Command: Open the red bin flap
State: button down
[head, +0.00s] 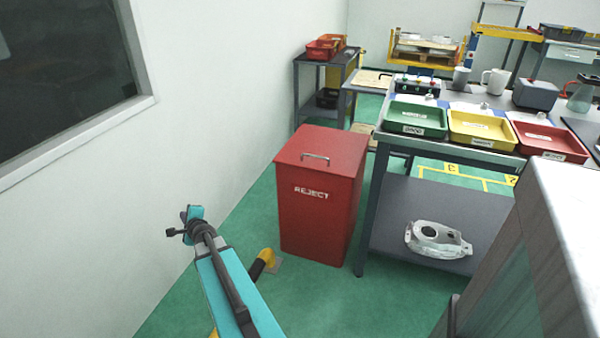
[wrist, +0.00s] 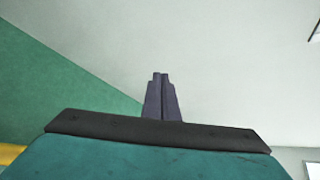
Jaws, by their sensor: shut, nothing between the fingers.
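The red bin (head: 318,215), marked REJECT, stands on the green floor near the left wall. Its red flap (head: 330,143) lies shut on top, with a small metal handle (head: 315,157) near the front edge. My teal arm reaches up at the lower left of the head view, left of the bin and apart from it. In the wrist view my gripper (wrist: 160,78) has its dark fingers together, with nothing between them. They point towards the white wall and green floor. The bin does not show in the wrist view.
A workbench (head: 437,152) stands right of the bin, with green (head: 415,119), yellow (head: 482,131) and red (head: 550,141) trays on top. A metal casting (head: 437,240) lies on its lower shelf. The white wall (head: 215,100) bounds the left. A yellow-and-black object (head: 262,263) stands low before the bin.

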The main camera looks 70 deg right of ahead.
jog(key=s+d+r+m+h+b, duration=0.25)
jog(key=s+d+m+h, duration=0.2)
jog(key=d, duration=0.55)
jog(key=m+g+h+b, duration=0.6)
jog(key=m+g+b, duration=0.45)
jog(key=m, duration=0.95)
send_near(306, 165)
notch_tip(306, 165, up, 2)
jog(key=shift+s+r+g, duration=0.1)
jog(key=shift+g, duration=0.15)
jog(key=shift+d, duration=0.15)
jog(key=shift+w+d+f+b, duration=0.1)
jog(key=shift+d+f+b, duration=0.2)
jog(key=shift+d, duration=1.3)
jog(key=shift+w+d+f+b, duration=0.15)
jog(key=shift+d+b, duration=0.3)
jog(key=shift+d, duration=1.2)
jog(key=shift+w+d+f+b, duration=0.1)
jog(key=shift+d+f+b, duration=0.2)
jog(key=shift+d, duration=1.3)
jog(key=shift+a, duration=0.1)
jog(key=shift+w+r+y+p, duration=0.1)
jog(key=shift+r+y+p, duration=0.15)
jog(key=shift+r+p, duration=0.15)
